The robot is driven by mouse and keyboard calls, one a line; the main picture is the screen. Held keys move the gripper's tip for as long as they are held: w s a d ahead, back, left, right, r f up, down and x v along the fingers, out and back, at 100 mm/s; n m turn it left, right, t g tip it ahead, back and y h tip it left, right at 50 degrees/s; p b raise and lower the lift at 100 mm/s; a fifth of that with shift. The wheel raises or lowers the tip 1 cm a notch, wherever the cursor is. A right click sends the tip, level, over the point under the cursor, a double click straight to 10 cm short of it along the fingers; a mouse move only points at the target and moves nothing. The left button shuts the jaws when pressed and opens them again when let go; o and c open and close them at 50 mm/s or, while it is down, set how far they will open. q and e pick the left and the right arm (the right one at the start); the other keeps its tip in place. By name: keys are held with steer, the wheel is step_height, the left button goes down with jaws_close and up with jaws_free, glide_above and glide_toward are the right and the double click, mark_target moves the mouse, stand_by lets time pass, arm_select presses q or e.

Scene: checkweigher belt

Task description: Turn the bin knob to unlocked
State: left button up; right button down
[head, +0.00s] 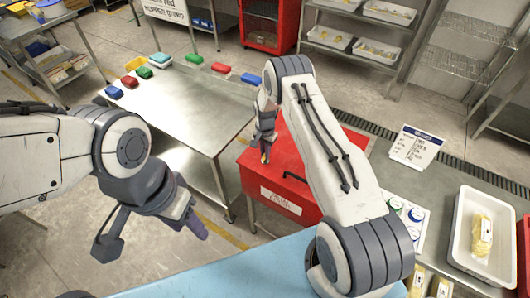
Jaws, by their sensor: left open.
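The red bin (312,150) stands in the middle, with a white label (284,200) and a dark handle or slot on it. My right gripper (264,150) points down over the left part of the bin's top. A small yellow-orange spot shows at its tips; I cannot tell whether this is the knob or part of the gripper. No knob can be made out clearly, nor its setting. Whether the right gripper is open or touching anything is unclear. My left gripper (194,222) is open and empty, left of the bin and apart from it.
A steel table (190,110) at left holds several coloured packs. At right, a white tray (459,225) holds a yellow pack near a printed card (416,147). A light blue surface (260,272) lies in front. A red cabinet and shelves stand behind.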

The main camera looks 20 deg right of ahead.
stand_by(0.3)
steer(key=shift+f+n+b, duration=0.15)
steer(key=shift+n+b, duration=0.55)
steer(key=shift+b, duration=0.35)
steer(key=n+b, duration=0.4)
steer(key=shift+n+b, duration=0.8)
steer(key=shift+n, duration=0.2)
steer(key=n+b, duration=0.3)
steer(key=n, duration=0.2)
steer(key=shift+r+n+b, duration=0.2)
steer(key=shift+n+b, duration=0.8)
steer(key=shift+n, duration=1.8)
steer(key=c, duration=0.9)
jaws_free()
